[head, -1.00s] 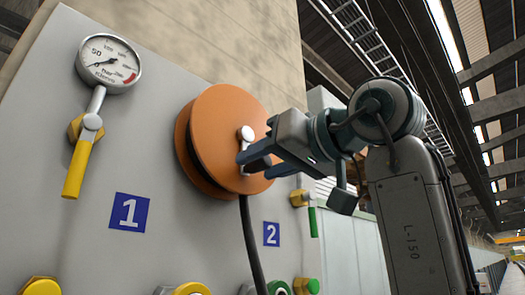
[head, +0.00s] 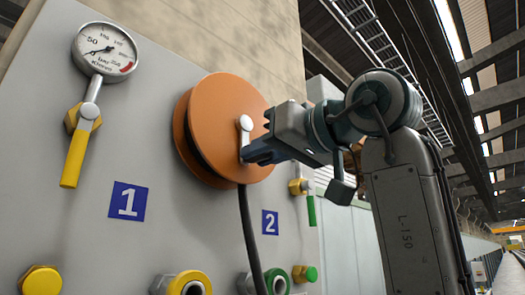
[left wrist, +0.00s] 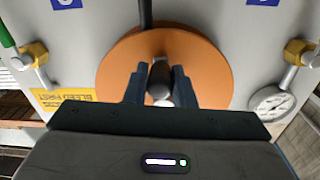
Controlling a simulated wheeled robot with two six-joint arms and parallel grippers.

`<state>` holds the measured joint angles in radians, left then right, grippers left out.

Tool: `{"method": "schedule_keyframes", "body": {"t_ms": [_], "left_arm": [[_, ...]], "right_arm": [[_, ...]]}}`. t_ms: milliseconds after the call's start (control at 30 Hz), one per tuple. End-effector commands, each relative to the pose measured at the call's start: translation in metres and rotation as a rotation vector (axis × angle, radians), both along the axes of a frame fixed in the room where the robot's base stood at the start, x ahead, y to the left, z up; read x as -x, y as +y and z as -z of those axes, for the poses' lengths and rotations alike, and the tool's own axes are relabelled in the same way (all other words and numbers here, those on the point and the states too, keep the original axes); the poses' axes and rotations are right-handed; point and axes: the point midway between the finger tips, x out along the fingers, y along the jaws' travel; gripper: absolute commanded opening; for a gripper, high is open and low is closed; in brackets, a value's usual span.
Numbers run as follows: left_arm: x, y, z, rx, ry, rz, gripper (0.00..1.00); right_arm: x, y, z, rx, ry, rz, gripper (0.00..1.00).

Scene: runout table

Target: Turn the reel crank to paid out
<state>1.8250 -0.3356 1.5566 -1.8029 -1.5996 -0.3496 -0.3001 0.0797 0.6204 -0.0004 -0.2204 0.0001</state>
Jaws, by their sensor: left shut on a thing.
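The orange reel (head: 208,105) is mounted on the grey panel and also shows in the left wrist view (left wrist: 212,72). Its pale crank (head: 246,124) sits on the reel's face, with its arm pointing down in the head view. My left gripper (head: 247,153) is at the lower end of the crank, shut on its handle. The fingers hide part of the handle. My right gripper is not in view.
A dark hose (head: 250,235) hangs from the reel. A pressure gauge (head: 104,50) and a yellow-handled valve (head: 75,157) are at left. A green-handled valve (head: 311,209) is close to the right. Hose fittings (head: 187,285) line the panel's bottom.

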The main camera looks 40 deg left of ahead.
Motion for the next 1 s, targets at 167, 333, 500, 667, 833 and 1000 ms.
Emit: {"method": "schedule_keyframes", "body": {"t_ms": [167, 333, 500, 667, 833, 1000], "left_arm": [[-0.007, 0.000, -0.002, 0.007, -0.093, 0.000, 0.00], [-0.016, -0.001, -0.004, 0.017, -0.220, 0.001, 0.00], [-0.023, -0.001, -0.007, 0.026, -0.348, 0.002, 0.00], [-0.030, -0.002, -0.010, 0.034, -0.447, 0.002, 0.00], [-0.034, -0.002, -0.012, 0.038, -0.521, 0.002, 0.00], [-0.036, -0.002, -0.013, 0.042, -0.562, 0.002, 0.00]], "right_arm": [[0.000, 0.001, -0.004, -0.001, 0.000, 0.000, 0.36], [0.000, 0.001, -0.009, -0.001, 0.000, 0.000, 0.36], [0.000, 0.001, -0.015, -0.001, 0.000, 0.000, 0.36], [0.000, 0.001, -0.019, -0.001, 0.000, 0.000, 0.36], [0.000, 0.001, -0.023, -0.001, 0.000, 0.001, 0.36], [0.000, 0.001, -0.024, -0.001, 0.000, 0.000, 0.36]]}}
